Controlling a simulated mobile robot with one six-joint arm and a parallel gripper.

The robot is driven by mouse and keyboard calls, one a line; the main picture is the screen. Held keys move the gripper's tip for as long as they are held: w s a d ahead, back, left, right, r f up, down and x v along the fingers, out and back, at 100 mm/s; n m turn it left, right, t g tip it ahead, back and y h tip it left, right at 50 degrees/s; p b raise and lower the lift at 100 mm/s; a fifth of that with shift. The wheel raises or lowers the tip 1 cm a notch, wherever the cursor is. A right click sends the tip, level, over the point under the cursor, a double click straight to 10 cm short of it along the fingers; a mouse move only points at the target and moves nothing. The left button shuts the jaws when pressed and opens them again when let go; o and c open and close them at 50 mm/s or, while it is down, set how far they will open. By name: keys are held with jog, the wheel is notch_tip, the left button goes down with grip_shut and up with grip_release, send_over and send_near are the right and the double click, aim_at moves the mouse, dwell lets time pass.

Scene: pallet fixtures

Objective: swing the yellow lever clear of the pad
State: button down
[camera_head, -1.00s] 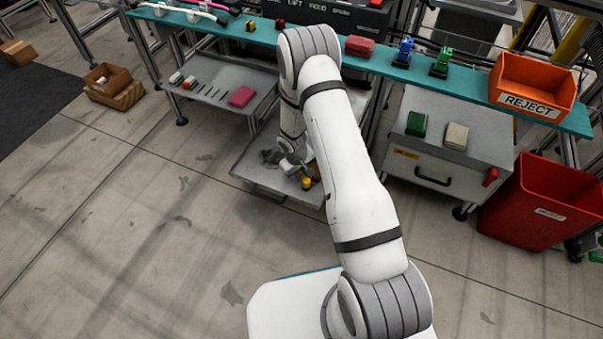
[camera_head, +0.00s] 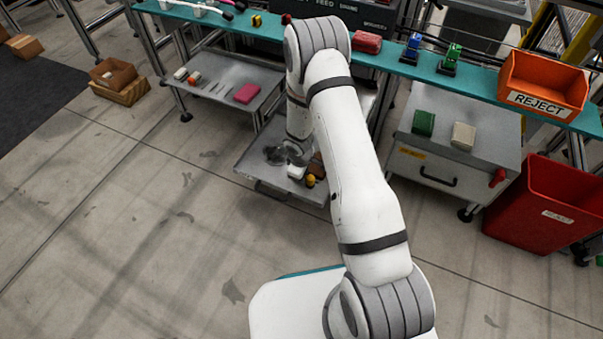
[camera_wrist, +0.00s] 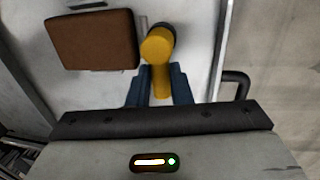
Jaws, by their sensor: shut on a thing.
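The yellow lever (camera_wrist: 159,46) shows in the wrist view, with a round yellow end over a dark post and a bar reaching down between my fingers. The brown pad (camera_wrist: 95,40) lies to its left, with a narrow gap between them; the lever is beside the pad, not over it. My gripper (camera_wrist: 160,88) is shut on the lever's bar. In the head view the lever (camera_head: 310,181) is a small yellow spot at the low grey shelf's right part, near the brown pad (camera_head: 317,167). My arm hides part of that area.
The low shelf (camera_head: 250,165) stands under the teal bench (camera_head: 480,78). A black handle (camera_wrist: 237,84) is right of the lever in the wrist view. A white drawer cabinet (camera_head: 440,160) and red bin (camera_head: 535,215) stand to the right. The floor at left is open.

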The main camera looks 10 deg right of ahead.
aim_at(302, 186)
jog(key=shift+s+d, duration=0.1)
jog(key=shift+d, duration=0.05)
jog(key=c, duration=1.3)
grip_release()
notch_tip(302, 186, up, 8)
jog(key=p, duration=0.4)
jog(key=shift+s+a+f, duration=0.15)
jog(key=shift+s+a, duration=0.3)
